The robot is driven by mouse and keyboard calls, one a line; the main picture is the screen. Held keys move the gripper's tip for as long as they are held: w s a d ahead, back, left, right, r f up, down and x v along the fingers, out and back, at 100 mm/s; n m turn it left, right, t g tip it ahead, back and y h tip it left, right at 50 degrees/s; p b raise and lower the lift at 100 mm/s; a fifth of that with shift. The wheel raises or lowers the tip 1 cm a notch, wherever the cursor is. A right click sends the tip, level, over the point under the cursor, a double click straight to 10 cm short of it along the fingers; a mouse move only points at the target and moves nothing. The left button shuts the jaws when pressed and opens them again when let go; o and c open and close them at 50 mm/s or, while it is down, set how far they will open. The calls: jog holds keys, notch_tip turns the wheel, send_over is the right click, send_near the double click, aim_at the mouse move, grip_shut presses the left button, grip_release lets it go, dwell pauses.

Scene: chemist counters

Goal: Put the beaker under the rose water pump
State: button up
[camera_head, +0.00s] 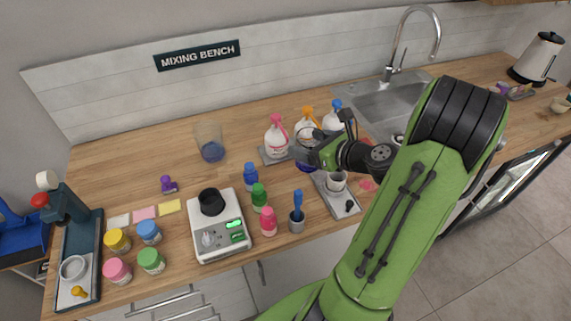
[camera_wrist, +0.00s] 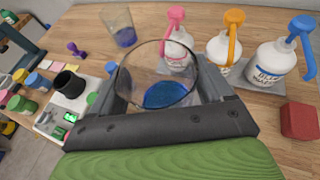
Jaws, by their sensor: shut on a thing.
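My gripper (camera_wrist: 155,105) is shut on a clear glass beaker (camera_wrist: 158,65) with a blue bottom. In the head view my gripper (camera_head: 318,152) is in front of the pump bottles, and the beaker (camera_head: 306,135) shows partly there. A white bottle with a pink pump (camera_head: 276,141) stands at the left of the row on a grey base; it also shows in the wrist view (camera_wrist: 178,50), beyond the held beaker. Its label is too small to read, so I cannot confirm it is rose water. The beaker is held in front of the bottles, not clearly under any spout.
Bottles with orange (camera_wrist: 224,45) and blue (camera_wrist: 272,62) pumps stand right of the pink one. A second glass (camera_head: 210,142) with a blue bottom stands at the back left. A scale (camera_head: 217,238), coloured bottles (camera_head: 250,177) and a mortar (camera_head: 336,181) occupy the front. A sink (camera_head: 385,100) lies right.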

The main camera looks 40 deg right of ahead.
notch_tip(320, 180, down, 9)
jog(key=b, duration=0.2)
jog(key=shift+b, duration=0.4)
jog(key=shift+w+f, duration=0.2)
jog(key=shift+f, duration=0.1)
jog(key=w, duration=0.5)
jog(key=w+a, duration=0.1)
jog(key=w, duration=0.2)
jog(key=shift+r, duration=0.15)
jog(key=shift+s+f, duration=0.2)
jog(key=shift+f, duration=0.4)
jog(key=shift+f, duration=0.15)
jog(key=o, duration=1.2)
jog(key=shift+c, duration=0.2)
jog(key=p+v, duration=0.1)
jog(key=v, duration=1.1)
